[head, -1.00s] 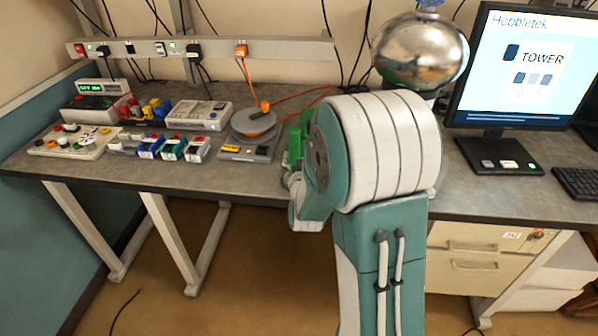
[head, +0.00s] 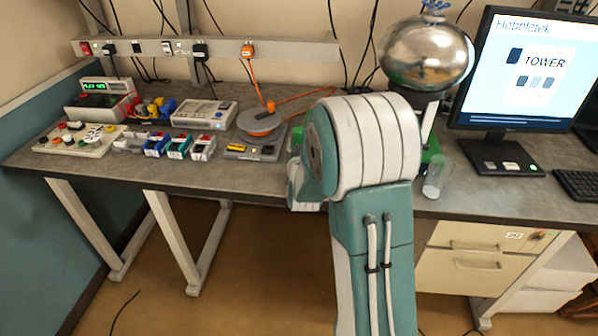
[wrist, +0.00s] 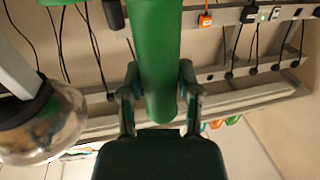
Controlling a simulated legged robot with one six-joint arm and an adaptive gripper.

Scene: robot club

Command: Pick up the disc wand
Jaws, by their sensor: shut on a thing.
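In the wrist view, my gripper (wrist: 160,100) is shut on a thick green cylinder, which I take to be the handle of the disc wand (wrist: 158,45). The handle passes between the two fingers and runs out of the top of the picture; no disc shows on it. In the head view, my arm hides the gripper. A bit of green (head: 297,140) shows at the arm's left edge; I cannot tell whether it is the wand.
A shiny metal dome (head: 428,50) stands right of my arm, with a clear cup-like piece (head: 435,178) near the desk edge. A monitor (head: 520,70) is farther right. A cable reel (head: 259,122) and several small devices fill the desk's left side.

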